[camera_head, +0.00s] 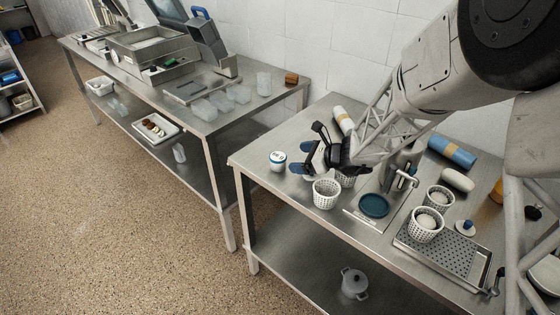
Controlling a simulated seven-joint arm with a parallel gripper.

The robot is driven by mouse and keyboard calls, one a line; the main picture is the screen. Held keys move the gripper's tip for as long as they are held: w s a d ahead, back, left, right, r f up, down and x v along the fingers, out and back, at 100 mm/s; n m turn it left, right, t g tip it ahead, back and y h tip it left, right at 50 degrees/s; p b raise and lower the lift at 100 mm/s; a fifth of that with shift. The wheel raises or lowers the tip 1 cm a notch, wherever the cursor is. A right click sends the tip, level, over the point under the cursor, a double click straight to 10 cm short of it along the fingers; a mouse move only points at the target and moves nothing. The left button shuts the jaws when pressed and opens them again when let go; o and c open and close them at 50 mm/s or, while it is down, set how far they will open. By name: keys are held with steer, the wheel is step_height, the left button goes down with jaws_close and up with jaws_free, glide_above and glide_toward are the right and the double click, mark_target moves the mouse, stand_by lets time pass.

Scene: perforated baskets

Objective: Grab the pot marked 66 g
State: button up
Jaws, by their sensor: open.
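A small white pot with a dark blue band (277,160) stands upright near the left end of the right steel table. Any weight marking on it is too small to read. My gripper (303,158) is black with blue fingertips. It is open and empty, above the table just to the right of this pot, and its fingers point left toward it. I see a gap between the fingertips and the pot. A lidded grey pot (354,283) stands on the lower shelf, with no readable marking.
A white perforated basket (326,194) stands just below my gripper, and another is partly hidden behind it. Two more baskets (425,225) hold white contents at right. The table's front-left edge is clear.

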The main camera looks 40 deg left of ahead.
mark_target(284, 158)
steer(key=shift+a+f, duration=0.3)
steer(key=shift+a, duration=0.1)
steer(key=shift+s+a, duration=0.1)
steer(key=shift+x, duration=1.15)
steer(key=shift+a, duration=0.1)
steer(key=shift+x, duration=2.55)
steer(key=c, duration=1)
